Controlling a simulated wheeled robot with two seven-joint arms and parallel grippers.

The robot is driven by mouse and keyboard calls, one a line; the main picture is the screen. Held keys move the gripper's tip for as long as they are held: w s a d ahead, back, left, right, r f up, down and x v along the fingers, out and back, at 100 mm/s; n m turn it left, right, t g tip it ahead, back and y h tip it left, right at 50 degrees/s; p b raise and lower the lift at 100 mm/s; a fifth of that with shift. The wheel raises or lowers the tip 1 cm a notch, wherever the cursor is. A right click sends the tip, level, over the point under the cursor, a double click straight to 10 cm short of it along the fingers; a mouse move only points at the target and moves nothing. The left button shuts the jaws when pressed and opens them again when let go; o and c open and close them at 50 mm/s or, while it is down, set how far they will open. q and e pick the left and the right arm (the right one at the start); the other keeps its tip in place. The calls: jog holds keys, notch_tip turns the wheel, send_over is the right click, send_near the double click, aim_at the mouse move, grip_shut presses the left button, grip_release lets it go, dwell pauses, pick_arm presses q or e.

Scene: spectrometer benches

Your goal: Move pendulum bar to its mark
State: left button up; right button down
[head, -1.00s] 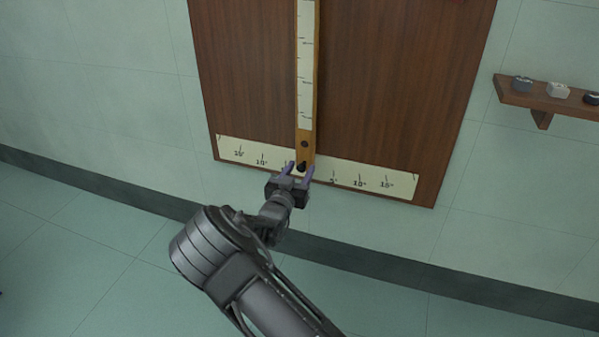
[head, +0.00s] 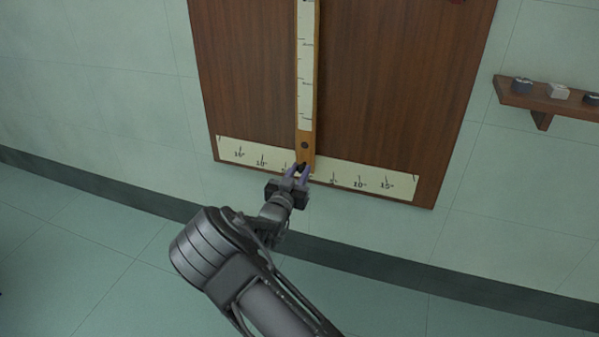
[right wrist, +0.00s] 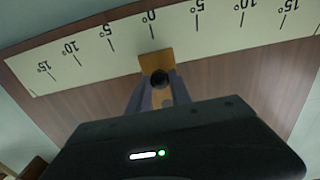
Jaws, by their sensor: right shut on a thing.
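The pendulum bar (head: 305,100) is a long wooden strip with a pale ruled scale, hanging upright in front of a brown wooden board (head: 390,90). Its lower end has a dark knob. A pale angle scale (head: 390,183) runs along the board's bottom, marked 5, 10 and 15 degrees to each side. My right gripper (head: 298,171) is shut on the knob. In the right wrist view the bar's end (right wrist: 156,61) lies at the 0 mark of the scale (right wrist: 205,32), and the fingers (right wrist: 160,92) are at the knob. My left gripper is not in view.
A small wooden shelf (head: 555,101) with several small blocks is on the wall to the right.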

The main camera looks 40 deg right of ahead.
dwell(0.8)
jog(key=s+d+r+n+p, duration=0.1)
jog(key=s+d+n+p, duration=0.1)
jog(key=s+d, duration=0.6)
jog(key=s+p, duration=0.1)
jog(key=s, duration=0.3)
jog(key=shift+s+d+r, duration=0.15)
jog(key=shift+d+r, duration=0.1)
jog(key=shift+d, duration=0.1)
jog(key=c, duration=1.3)
grip_release()
jog(key=shift+o, duration=0.6)
jog(key=shift+f, duration=0.1)
jog(key=shift+a, duration=0.1)
